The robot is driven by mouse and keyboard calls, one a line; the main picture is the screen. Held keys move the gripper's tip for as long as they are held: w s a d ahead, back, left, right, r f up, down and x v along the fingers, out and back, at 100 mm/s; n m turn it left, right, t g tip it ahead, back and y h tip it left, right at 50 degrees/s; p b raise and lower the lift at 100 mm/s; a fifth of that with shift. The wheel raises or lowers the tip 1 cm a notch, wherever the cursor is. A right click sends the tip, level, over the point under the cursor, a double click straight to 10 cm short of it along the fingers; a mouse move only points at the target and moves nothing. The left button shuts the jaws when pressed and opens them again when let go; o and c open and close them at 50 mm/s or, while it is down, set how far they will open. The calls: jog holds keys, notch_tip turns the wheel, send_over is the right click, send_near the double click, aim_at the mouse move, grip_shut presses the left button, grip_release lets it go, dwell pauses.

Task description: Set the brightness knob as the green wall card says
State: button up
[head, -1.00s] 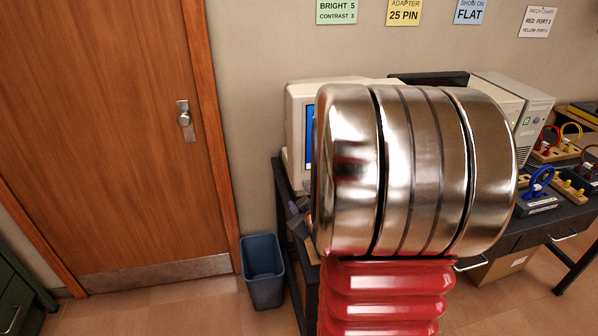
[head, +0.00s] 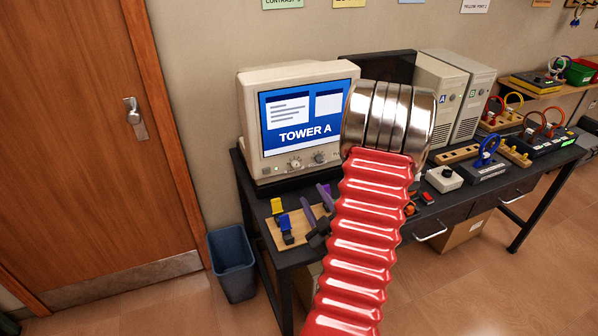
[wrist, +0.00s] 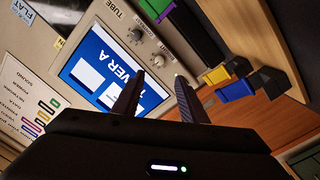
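The beige monitor (head: 245,110) shows TOWER A on its blue screen. Below the screen are two round knobs, a left knob (head: 295,163) and a right knob (head: 319,158). The labels and pointer settings are too small to read. The green wall card (head: 283,3) is mostly cut off at the top; its lower line reads CONTRAST 3. In the wrist view my gripper (wrist: 160,75) is open and empty, its two dark fingers apart. Both knobs (wrist: 137,34) (wrist: 158,60) appear just beyond the fingertips; contact is not visible.
A wooden board (head: 285,235) with yellow, blue, purple and dark connectors lies before the monitor. Two computer towers (head: 437,95) stand to the right, with cables and switch boxes on the dark desk. A blue bin (head: 232,262) stands on the floor left of the desk.

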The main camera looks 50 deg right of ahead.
aim_at(297, 168)
dwell(0.3)
jog(key=x, duration=1.3)
jog(key=shift+w+d, duration=0.2)
jog(key=shift+w, duration=0.1)
jog(key=shift+c, duration=0.6)
grip_shut()
